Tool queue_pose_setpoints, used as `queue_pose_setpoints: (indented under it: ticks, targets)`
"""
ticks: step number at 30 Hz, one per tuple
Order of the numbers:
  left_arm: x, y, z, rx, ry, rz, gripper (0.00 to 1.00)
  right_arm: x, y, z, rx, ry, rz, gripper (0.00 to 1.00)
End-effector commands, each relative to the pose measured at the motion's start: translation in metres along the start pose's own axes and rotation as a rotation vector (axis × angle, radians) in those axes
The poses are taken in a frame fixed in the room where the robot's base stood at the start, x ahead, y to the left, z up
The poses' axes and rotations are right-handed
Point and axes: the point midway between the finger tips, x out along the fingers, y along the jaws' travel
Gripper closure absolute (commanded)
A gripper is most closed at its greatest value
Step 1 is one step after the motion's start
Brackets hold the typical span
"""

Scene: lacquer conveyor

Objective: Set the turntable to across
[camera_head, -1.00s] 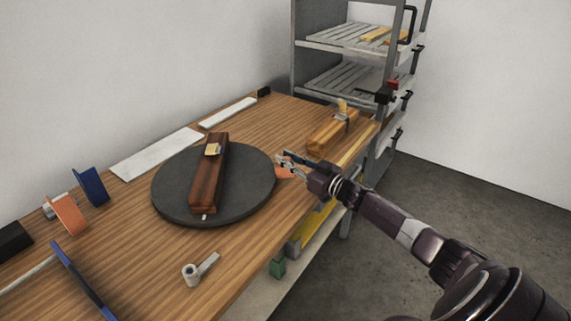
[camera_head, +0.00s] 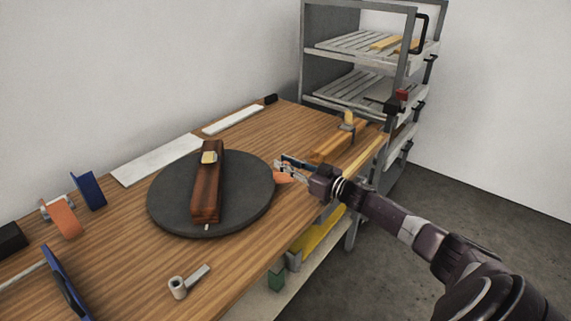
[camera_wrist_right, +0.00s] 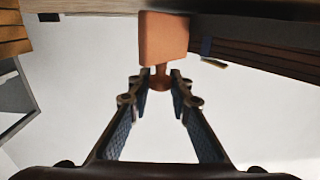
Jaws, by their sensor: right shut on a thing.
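The turntable (camera_head: 250,205) is a dark round disc on the wooden bench. A long red-brown wooden piece (camera_head: 207,190) lies across its middle, running nearly straight away from me in the head view. An orange tab (camera_head: 282,178) sticks out at the disc's right edge. My right gripper (camera_head: 285,168) is at that tab. In the right wrist view the tab (camera_wrist_right: 163,38) has a brown knob at its near end, between the fingertips (camera_wrist_right: 161,82), and the gripper is shut on it. My left gripper is out of view.
A small grey tool (camera_head: 186,281) lies in front of the disc. Orange (camera_head: 63,219) and blue (camera_head: 89,190) pieces stand at the left. A lighter wooden piece (camera_head: 335,142) lies at the far right, near a grey shelf rack (camera_head: 345,70). White strips line the wall.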

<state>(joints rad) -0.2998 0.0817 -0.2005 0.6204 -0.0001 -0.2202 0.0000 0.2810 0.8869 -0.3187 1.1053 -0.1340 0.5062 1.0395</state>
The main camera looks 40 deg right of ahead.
Motion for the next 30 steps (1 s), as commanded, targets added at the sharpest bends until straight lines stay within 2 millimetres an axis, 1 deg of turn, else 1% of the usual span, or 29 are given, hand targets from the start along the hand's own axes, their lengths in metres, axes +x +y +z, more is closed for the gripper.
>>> queue_pose_setpoints:
  ticks: [1, 2, 3, 6, 14, 17, 23, 30]
  targets:
    - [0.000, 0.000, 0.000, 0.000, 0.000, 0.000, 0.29, 0.000, 0.001, 0.000, -0.002, -0.002, 0.003, 1.00]
    - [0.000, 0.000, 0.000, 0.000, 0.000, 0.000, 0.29, 0.000, 0.001, 0.000, -0.002, -0.002, 0.003, 0.78]
    - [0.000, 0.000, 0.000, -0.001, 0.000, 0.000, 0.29, 0.000, 0.001, 0.000, -0.002, -0.002, 0.003, 0.74]
    - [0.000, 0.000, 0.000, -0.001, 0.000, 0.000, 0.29, 0.000, 0.001, 0.000, -0.002, -0.002, 0.002, 0.65]
    - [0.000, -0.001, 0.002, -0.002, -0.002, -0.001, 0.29, -0.001, 0.000, 0.001, -0.002, -0.001, 0.000, 0.65]
    - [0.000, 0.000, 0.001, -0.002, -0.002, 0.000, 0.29, -0.004, 0.000, 0.001, -0.002, -0.003, 0.000, 0.65]
    - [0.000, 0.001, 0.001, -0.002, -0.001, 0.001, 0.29, -0.025, 0.000, 0.002, -0.003, -0.005, 0.000, 0.65]
    - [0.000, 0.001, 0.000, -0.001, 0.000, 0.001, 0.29, -0.058, 0.000, 0.002, -0.001, -0.005, 0.000, 0.65]
